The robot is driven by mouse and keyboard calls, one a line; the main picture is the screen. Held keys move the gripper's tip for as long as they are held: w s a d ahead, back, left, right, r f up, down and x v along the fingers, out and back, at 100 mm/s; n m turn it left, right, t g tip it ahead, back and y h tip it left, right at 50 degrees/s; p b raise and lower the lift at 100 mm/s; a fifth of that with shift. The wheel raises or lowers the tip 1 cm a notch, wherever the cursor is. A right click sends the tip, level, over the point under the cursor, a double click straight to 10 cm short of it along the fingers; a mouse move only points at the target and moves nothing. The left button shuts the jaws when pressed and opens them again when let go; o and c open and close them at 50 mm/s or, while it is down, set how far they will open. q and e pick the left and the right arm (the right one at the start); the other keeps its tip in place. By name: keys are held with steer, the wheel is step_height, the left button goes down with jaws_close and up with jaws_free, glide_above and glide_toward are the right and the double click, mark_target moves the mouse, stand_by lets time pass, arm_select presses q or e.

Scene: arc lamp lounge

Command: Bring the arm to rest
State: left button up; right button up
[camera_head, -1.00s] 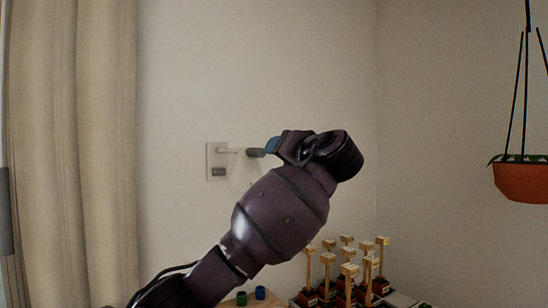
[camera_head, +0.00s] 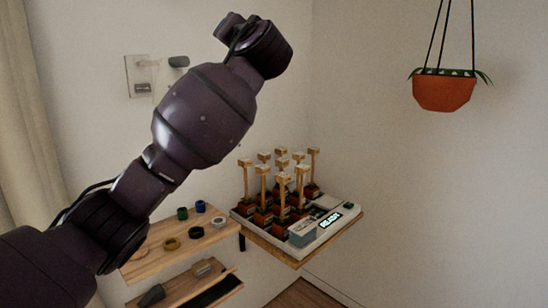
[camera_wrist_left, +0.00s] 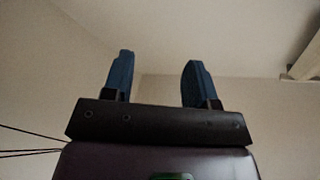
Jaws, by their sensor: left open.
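My left arm comes in from the left in the head view and reaches up across the picture. Its wrist end is at the top, and the fingers are hidden from the head camera there. In the left wrist view my left gripper (camera_wrist_left: 157,78) has its two blue fingers wide apart with nothing between them. My right gripper is not in view.
A wooden shelf (camera_head: 143,263) holds several small rings and cups. A hanging orange pot (camera_head: 444,93) is at upper right. Wall space between is clear.

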arm_select(q)
step_height(320, 180, down, 14)
steer(key=d+m+t+h, duration=0.25)
steer(key=m+h, duration=0.35)
steer(key=h, duration=0.6)
steer(key=s+a+f+n+g, duration=0.1)
steer(key=s+a+f, duration=0.1)
steer(key=f, duration=0.6)
steer(key=s+a+f+h, duration=0.1)
steer(key=s+a+f, duration=0.15)
steer(key=f, duration=0.55)
steer(key=s+a+f+n+g, duration=0.1)
steer(key=a+f, duration=0.2)
steer(key=f, duration=0.5)
steer(key=s+a+f+n+g+y, duration=0.1)
steer(key=s+a+f, duration=0.3)
steer(key=s+f, duration=0.7)
steer(key=s+a+f+n+g+y, duration=0.2)
steer(key=s+a+f+n+g, duration=0.1)
steer(key=s+f, duration=0.8)
steer(key=s+a+f+n+g+y, duration=0.1)
steer(key=s+a+f+g+y, duration=0.1)
steer(key=s+a+f, duration=0.5)
steer(key=s+f+g, duration=0.1)
steer(key=s+f, duration=0.3)
steer(key=f, duration=0.1)
steer(key=shift+f+n, duration=0.3)
steer(key=shift+n, duration=0.1)
steer(key=shift+g, duration=0.25)
